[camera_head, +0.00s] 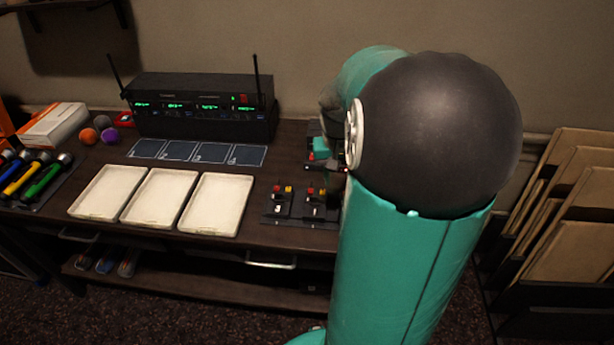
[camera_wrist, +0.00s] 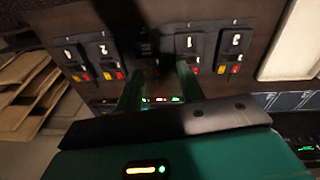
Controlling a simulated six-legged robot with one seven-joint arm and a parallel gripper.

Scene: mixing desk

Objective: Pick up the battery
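Several dark numbered units with small red and yellow parts sit on the desk; one pair (camera_head: 297,204) shows left of my arm in the head view. In the wrist view, numbered units stand on the left (camera_wrist: 103,57) and right (camera_wrist: 190,48). I cannot tell for sure which part is the battery. My gripper (camera_wrist: 158,74) has its two green fingers apart, over the dark gap between these units. A blurred dark piece shows beyond the fingertips, and small red and green lights show between the fingers. In the head view my arm hides the gripper's fingers.
Three white trays (camera_head: 209,233) lie at the desk's middle front. A wireless receiver (camera_head: 200,106) with two upright antennas stands behind them. Colourful microphones (camera_head: 36,180) lie at the left. Brown folders (camera_head: 570,200) stand in a rack at the right.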

